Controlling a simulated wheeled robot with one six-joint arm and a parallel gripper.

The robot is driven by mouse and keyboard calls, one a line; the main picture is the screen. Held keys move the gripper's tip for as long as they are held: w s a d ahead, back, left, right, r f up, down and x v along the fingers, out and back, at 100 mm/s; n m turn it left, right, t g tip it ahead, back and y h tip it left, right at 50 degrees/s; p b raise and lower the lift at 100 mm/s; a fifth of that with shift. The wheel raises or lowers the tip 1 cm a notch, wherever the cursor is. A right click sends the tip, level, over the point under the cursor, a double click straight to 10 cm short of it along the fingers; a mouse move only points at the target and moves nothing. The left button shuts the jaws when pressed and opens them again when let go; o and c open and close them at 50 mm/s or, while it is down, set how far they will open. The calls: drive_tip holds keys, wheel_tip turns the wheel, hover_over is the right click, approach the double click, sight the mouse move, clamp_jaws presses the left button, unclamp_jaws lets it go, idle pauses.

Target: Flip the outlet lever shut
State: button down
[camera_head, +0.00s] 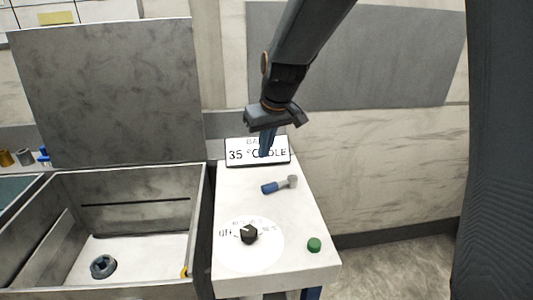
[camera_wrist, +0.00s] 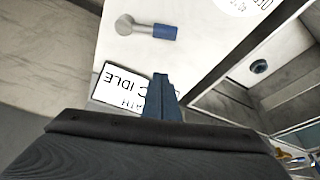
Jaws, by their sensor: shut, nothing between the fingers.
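The lever (camera_head: 270,187) lies on the white top of the panel, with a blue grip at its left end and a grey round hub at its right end. In the wrist view the lever (camera_wrist: 160,31) shows turned around, blue grip to the right. My gripper (camera_head: 267,153) hangs above the panel's back part, in front of the display, with its blue fingers shut and empty. In the wrist view the fingers (camera_wrist: 161,80) are together, apart from the lever, and cover part of the display.
A display (camera_head: 240,155) reading 35 °C and IDLE stands behind the lever. A black knob (camera_head: 249,234) on a round dial and a green button (camera_head: 314,245) are nearer the front. Left is an open bath (camera_head: 140,180) with a raised lid (camera_head: 105,90) and a dark round fitting (camera_head: 103,266) inside.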

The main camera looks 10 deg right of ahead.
sight(278, 186)
drive_tip(key=p+x, duration=0.1)
drive_tip(key=x, duration=0.7)
drive_tip(key=shift+f+p, duration=0.2)
drive_tip(key=shift+p, duration=0.2)
drive_tip(key=shift+s+d+p, duration=0.25)
drive_tip(key=shift+s, duration=0.35)
drive_tip(key=shift+s+d+p, duration=0.25)
drive_tip(key=shift+s, duration=0.4)
drive_tip(key=shift+s+d+f, duration=0.2)
drive_tip(key=shift+s+f, duration=0.05)
drive_tip(key=shift+s, duration=0.35)
